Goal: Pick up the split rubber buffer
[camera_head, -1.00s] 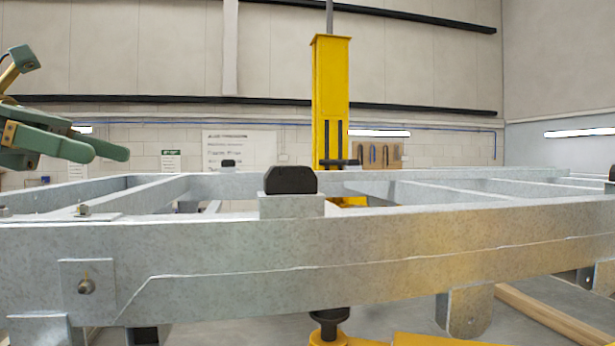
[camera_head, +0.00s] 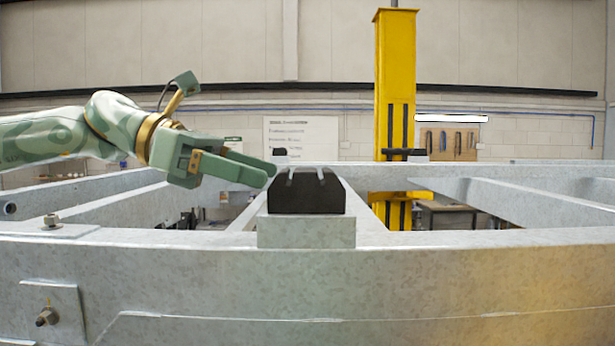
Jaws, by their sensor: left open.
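A black rubber buffer (camera_head: 306,198) sits on a grey metal block (camera_head: 306,232) on top of the near beam of the trailer frame. Its top shows light slots or streaks, which look like the split. My left gripper (camera_head: 266,174) comes in from the left, its green fingers pointing right at the buffer's upper left edge. The fingers are open and nothing shows between them. The tips look very close to the buffer, but I cannot tell whether they touch it. My right gripper is out of view.
The galvanized near beam (camera_head: 440,275) runs across the front. A bolt (camera_head: 51,220) stands on the frame at left. A yellow post (camera_head: 395,85) rises behind the frame. Open gaps lie between the frame members.

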